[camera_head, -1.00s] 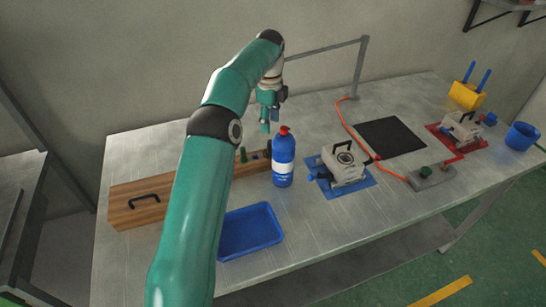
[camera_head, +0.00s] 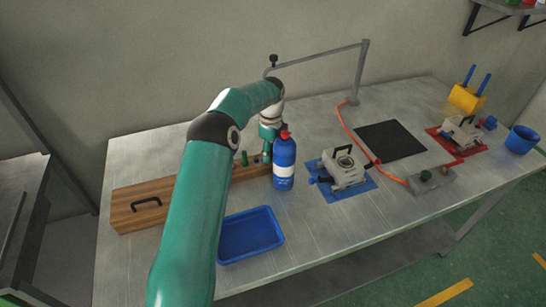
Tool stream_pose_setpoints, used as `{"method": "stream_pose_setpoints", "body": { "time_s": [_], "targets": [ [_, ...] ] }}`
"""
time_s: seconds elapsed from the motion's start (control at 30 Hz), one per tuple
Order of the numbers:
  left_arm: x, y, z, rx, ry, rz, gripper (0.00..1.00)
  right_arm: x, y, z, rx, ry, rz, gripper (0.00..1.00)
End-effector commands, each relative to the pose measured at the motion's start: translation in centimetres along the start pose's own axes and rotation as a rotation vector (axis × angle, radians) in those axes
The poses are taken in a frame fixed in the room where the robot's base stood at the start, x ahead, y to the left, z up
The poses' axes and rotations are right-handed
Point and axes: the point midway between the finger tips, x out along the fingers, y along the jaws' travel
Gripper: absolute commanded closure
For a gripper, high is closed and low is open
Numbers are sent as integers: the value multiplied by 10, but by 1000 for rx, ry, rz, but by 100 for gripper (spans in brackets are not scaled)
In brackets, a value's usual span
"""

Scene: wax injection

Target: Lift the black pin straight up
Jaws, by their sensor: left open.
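The wooden block (camera_head: 128,212) lies along the back left of the table. A green pin (camera_head: 244,158) stands upright in its right part. My left gripper (camera_head: 267,148) is open, pointing down at the right end of the block, just right of the green pin and partly behind the blue bottle. I cannot make out the black pin clearly; the gripper and bottle cover the block's right end. My right gripper is not in view.
A blue bottle (camera_head: 284,165) with a red cap stands close to my gripper. A blue tray (camera_head: 250,234) is in front. A metal stand (camera_head: 359,75) with a horizontal bar rises behind. A grey mould (camera_head: 343,168) sits on a blue mat to the right.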

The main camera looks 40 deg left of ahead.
Motion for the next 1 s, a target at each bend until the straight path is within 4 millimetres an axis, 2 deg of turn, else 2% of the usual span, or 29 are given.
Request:
{"method": "stream_pose_setpoints", "body": {
  "time_s": [0.1, 0.13, 0.4, 0.43, 0.77, 1.0],
  "targets": [
    [0, 0, 0, 0, 0, 0, 49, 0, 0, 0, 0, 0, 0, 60],
    [0, 0, 0, 0, 0, 0, 52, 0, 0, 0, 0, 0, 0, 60],
    [0, 0, -1, 1, 0, 1, 97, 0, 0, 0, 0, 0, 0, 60],
    [0, 0, -1, 1, 0, 2, 100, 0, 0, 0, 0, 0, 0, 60],
    [1, 0, -2, 2, 1, 3, 100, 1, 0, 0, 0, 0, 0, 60],
    [-12, -1, -2, 3, 0, 0, 100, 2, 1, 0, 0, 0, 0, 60]
  ]
}}
